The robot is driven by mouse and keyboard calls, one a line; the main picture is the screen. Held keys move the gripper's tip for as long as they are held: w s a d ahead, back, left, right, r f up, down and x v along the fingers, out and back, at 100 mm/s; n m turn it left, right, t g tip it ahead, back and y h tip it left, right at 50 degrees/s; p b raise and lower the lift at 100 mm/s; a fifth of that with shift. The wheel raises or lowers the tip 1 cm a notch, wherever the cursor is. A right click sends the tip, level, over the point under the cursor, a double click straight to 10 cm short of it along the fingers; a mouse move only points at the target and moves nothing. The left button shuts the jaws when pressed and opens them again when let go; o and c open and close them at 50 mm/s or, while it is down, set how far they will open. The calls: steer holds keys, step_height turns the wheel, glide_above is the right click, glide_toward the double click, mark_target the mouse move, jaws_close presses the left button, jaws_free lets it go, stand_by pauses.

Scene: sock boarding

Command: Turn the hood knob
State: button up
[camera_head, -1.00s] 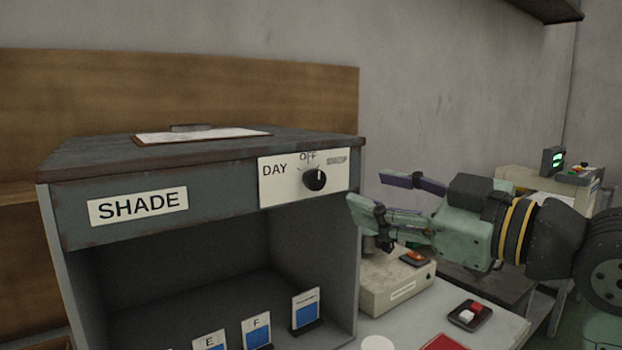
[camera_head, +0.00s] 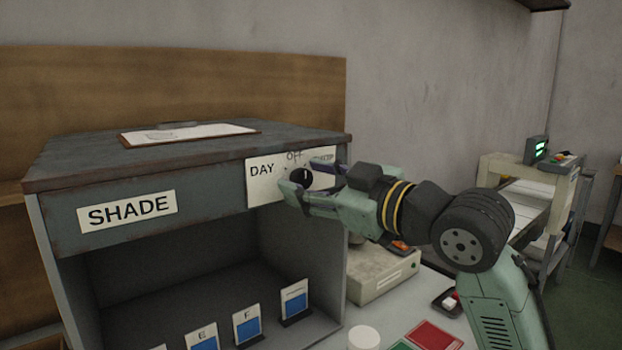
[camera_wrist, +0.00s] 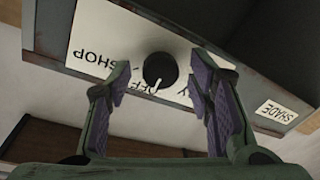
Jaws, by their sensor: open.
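The hood knob (camera_head: 301,177) is a round black dial with a white pointer line. It sits on a white label plate (camera_head: 262,188) marked DAY, OFF and SHOP, on the front right of the grey SHADE hood (camera_head: 70,213). The pointer is toward OFF. In the wrist view the knob (camera_wrist: 160,68) appears upside down, between and just beyond the fingertips. My gripper (camera_head: 298,181) is open, with its purple-padded fingers reaching toward the knob from the right. In the wrist view, my gripper (camera_wrist: 160,82) shows a gap to the knob on both sides; contact cannot be seen.
A clipboard (camera_head: 190,133) lies on top of the hood. Inside the hood stand several blue-and-white cards (camera_head: 246,326). Below my arm are a beige box (camera_head: 382,279), a white round item (camera_head: 364,337) and a red pad (camera_head: 435,335). A wooden board stands behind.

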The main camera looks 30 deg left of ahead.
jaws_close()
stand_by(0.5)
steer(key=m, duration=0.5)
steer(key=shift+m+y+p, duration=0.3)
steer(key=shift+p, duration=0.05)
steer(key=m+p, duration=0.1)
steer(key=m, duration=0.3)
steer(key=shift+f+m+t, duration=0.1)
steer(key=shift+m+t, duration=0.2)
steer(key=shift+t, duration=0.1)
